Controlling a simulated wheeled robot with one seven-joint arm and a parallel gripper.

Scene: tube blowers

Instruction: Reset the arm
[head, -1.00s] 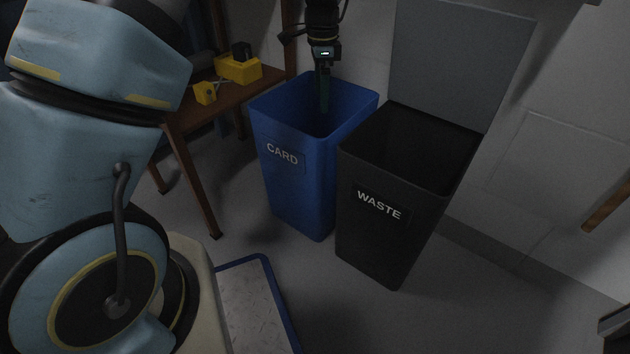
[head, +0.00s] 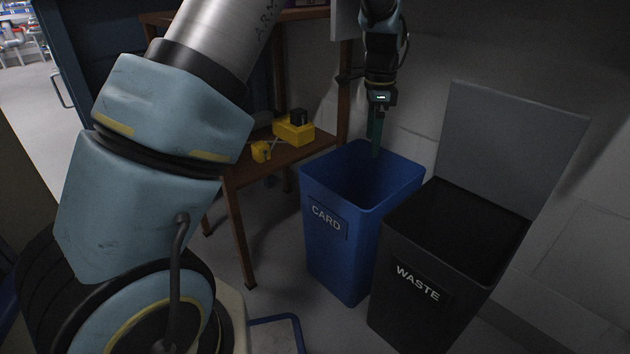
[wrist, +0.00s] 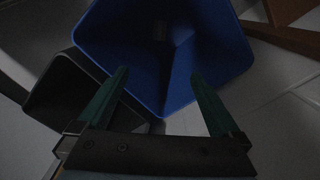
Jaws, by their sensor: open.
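My gripper (head: 376,135) hangs pointing down over the blue CARD bin (head: 328,228) in the head view, with its fingertips near the bin's far rim. In the wrist view its two green fingers (wrist: 160,85) are spread apart with nothing between them. The open mouth of the blue bin (wrist: 215,50) is beyond the fingers there. Something small and dim shows deep inside the bin, too dark to make out. My arm reaches from the left of the head view.
A black WASTE bin (head: 392,300) with its grey lid (head: 510,150) raised stands right of the blue bin. A wooden table (head: 232,175) with yellow tools (head: 293,130) stands to the left. A wall is close behind the bins.

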